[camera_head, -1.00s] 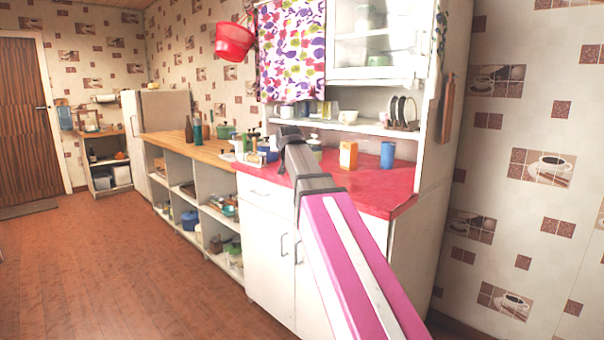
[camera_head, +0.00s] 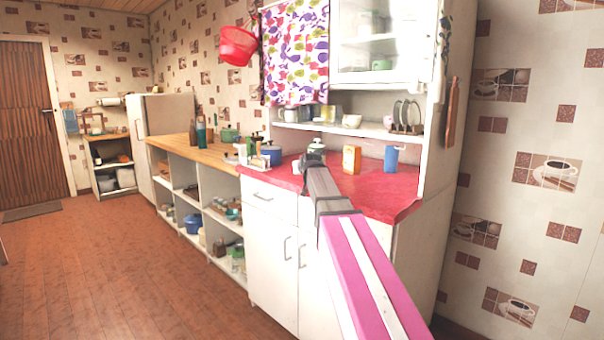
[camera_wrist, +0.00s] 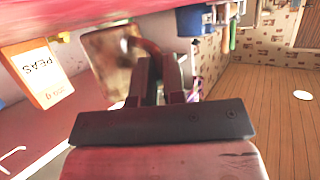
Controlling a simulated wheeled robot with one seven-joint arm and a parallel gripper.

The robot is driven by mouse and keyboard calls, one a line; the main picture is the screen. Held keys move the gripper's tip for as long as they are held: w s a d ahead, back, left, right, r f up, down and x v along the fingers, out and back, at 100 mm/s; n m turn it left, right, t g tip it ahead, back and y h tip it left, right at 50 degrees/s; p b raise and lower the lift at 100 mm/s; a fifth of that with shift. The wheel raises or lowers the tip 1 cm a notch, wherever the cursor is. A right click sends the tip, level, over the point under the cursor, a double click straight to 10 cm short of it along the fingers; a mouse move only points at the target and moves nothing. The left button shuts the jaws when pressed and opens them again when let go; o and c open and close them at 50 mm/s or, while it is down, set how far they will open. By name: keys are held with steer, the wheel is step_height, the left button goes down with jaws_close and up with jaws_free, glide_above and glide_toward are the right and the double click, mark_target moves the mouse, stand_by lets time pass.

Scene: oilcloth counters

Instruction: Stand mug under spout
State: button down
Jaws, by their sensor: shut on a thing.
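In the wrist view my gripper (camera_wrist: 165,75) is shut on what looks like a worn cream and brown mug (camera_wrist: 104,62), beside the fingers. The finger pads partly hide its handle side. In the head view my gripper (camera_head: 309,162) is over the front of the red counter. A small white shape (camera_head: 297,168) just left of it may be the mug. A pale green-grey vessel with a dark top (camera_head: 316,148) stands just behind the gripper. I cannot make out which thing has the spout.
A blue pot (camera_head: 271,154) and small white items stand left. A shelf with a plate rack (camera_head: 406,117) overhangs the back.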

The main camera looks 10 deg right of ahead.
steer(key=shift+f, duration=0.4)
steer(key=shift+f, duration=0.1)
steer(key=c, duration=1.2)
jaws_free()
